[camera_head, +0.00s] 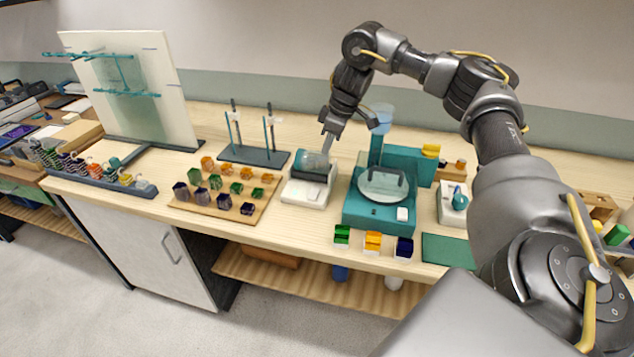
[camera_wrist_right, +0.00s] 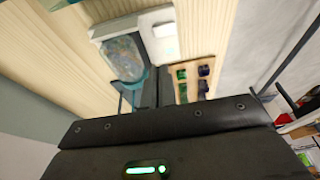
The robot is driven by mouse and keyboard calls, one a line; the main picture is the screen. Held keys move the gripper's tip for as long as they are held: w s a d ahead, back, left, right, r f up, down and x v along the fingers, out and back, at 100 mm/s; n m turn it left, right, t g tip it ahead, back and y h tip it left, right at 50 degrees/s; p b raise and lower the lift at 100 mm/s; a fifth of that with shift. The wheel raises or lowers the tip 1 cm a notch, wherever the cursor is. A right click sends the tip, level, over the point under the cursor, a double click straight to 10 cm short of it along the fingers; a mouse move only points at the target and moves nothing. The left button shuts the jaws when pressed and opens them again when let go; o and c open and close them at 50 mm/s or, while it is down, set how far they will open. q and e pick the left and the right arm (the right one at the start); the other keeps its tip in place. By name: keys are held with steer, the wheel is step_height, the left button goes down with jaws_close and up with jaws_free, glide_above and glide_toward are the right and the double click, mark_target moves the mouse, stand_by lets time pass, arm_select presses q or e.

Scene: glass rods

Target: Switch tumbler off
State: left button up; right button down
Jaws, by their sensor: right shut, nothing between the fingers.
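The tumbler, a white base (camera_head: 300,192) with a greenish, see-through drum (camera_head: 315,163), stands on the wooden bench near the middle of the head view. In the right wrist view its drum (camera_wrist_right: 124,58) lies left of centre, with a small white block (camera_wrist_right: 165,30) beside it that may be the switch. My right gripper (camera_head: 326,147) is shut and empty, pointing down just above the drum's right side. I cannot tell whether it touches the tumbler. My left gripper is in neither view.
A wooden tray (camera_head: 225,190) of coloured stones is left of the tumbler. A teal machine with a round plate (camera_head: 383,185) stands close on the right. Two rod stands (camera_head: 255,157) are behind left. Small coloured boxes (camera_head: 372,242) line the front edge.

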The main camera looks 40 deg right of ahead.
mark_target(315, 190)
steer(key=x, duration=0.4)
steer(key=p+x, duration=0.1)
steer(key=x, duration=0.3)
steer(key=p+x, duration=0.1)
steer(key=x, duration=0.3)
steer(key=shift+s+d+f, duration=0.1)
steer(key=shift+s+f, duration=0.1)
steer(key=shift+f, duration=0.3)
steer(key=shift+f+p, duration=0.3)
steer(key=shift+f, duration=0.25)
steer(key=shift+d+f+y, duration=0.1)
steer(key=shift+f+y, duration=0.1)
steer(key=shift+y, duration=0.1)
